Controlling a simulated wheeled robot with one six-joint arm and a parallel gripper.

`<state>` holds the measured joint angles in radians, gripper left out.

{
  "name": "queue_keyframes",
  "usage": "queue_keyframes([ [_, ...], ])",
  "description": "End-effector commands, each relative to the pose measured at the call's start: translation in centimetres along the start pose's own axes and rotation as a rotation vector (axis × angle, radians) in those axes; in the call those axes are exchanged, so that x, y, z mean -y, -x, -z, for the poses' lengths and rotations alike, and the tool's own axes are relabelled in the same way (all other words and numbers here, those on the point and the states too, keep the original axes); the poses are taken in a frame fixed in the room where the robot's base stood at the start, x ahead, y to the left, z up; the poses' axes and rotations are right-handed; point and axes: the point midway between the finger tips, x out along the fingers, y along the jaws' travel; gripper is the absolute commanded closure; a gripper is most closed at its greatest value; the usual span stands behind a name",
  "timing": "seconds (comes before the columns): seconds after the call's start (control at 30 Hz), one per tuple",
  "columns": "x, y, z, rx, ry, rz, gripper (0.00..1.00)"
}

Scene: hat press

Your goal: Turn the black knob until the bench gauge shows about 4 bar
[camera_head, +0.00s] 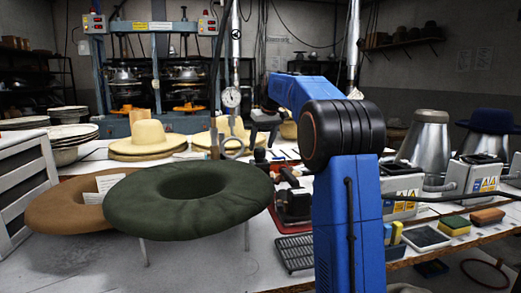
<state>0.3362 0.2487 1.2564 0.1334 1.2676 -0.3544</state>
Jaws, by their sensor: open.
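The round white-faced bench gauge (231,97) stands behind the table, left of my arm, below a silver pipe. Its dial is too small to read. I cannot surely pick out the black knob. A small dark rounded piece (260,156) shows below my gripper, but I cannot tell whether it is the knob. My blue arm reaches away from me, and my gripper (263,134) is at its far end, dark, small and pointing down, to the right of the gauge. It is open, and I see nothing held in it. My arm hides part of the bench behind it.
A dark green ring cushion (137,208) and a brown one (52,214) fill the left front. Straw hats (150,138) lie behind them. Metal hat forms (430,138) and control boxes (477,172) stand right.

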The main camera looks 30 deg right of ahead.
Motion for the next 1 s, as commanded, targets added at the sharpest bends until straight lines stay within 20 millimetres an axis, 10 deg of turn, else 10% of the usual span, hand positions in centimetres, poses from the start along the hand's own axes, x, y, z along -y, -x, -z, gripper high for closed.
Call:
queue_keyframes([
  [0.6, 0.0, -2.9, 0.0, -0.001, 0.000, 0.000, 0.41],
  [0.8, 0.0, -2.9, 0.0, -0.001, 0.000, 0.000, 0.82],
  [1.0, 0.0, -2.9, 0.0, -0.001, -0.007, -0.003, 0.82],
])
